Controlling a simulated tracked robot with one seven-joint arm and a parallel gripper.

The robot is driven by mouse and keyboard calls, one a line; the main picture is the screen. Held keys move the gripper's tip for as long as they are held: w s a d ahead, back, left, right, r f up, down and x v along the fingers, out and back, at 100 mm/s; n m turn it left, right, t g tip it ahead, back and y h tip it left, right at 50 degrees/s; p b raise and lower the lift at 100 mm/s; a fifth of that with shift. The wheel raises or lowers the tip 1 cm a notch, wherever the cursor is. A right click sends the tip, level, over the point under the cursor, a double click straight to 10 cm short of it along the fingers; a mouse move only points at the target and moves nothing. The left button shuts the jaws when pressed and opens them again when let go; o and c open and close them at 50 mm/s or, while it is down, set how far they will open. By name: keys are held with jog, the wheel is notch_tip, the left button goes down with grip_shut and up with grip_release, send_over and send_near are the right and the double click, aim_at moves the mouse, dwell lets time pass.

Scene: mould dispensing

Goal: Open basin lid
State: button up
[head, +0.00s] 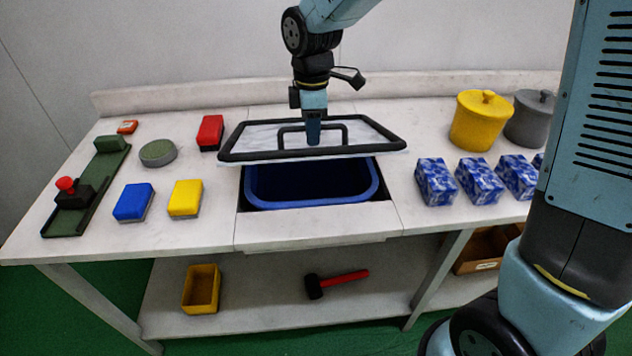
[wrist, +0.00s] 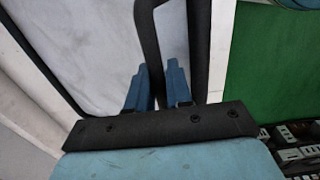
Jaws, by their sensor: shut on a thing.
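The basin lid (head: 245,141) is a white panel with a black rim and a black bar handle (head: 345,131). In the head view it is held raised and tilted above the blue basin (head: 310,184), whose front part shows open under it. The lid hides the back of the basin. My gripper (head: 313,139) is shut on the lid's handle from above. In the wrist view the blue fingers (wrist: 155,88) stand on both sides of the black handle (wrist: 148,45), with the white lid panel (wrist: 95,50) behind.
Left of the basin lie a yellow block (head: 185,198), a blue block (head: 133,202), a red block (head: 210,132), a round green pad (head: 158,152) and a green fixture (head: 100,175). On the right stand blue-patterned blocks (head: 436,181), a yellow pot (head: 480,122) and a grey pot (head: 530,120).

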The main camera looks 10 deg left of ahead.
jog(key=shift+w+r, duration=0.1)
jog(key=shift+w, duration=0.05)
jog(key=shift+w+a+r, duration=0.15)
jog(key=shift+w+r, duration=0.4)
jog(key=shift+r, duration=0.3)
jog(key=shift+w+a+r, duration=0.1)
jog(key=shift+w+r, duration=0.45)
jog(key=shift+r, duration=0.3)
jog(key=shift+w+a+r, duration=0.2)
jog(key=shift+w+r, duration=0.5)
jog(key=shift+r, duration=0.1)
jog(key=shift+w+a+r, duration=0.15)
jog(key=shift+w+r, duration=0.5)
jog(key=shift+r, duration=0.15)
jog(key=shift+w, duration=0.1)
jog(key=shift+w+a+r, duration=0.2)
jog(key=shift+w+r, duration=0.5)
jog(key=shift+w, duration=0.05)
jog(key=shift+w+a+r, duration=0.15)
jog(key=shift+w+r, duration=0.55)
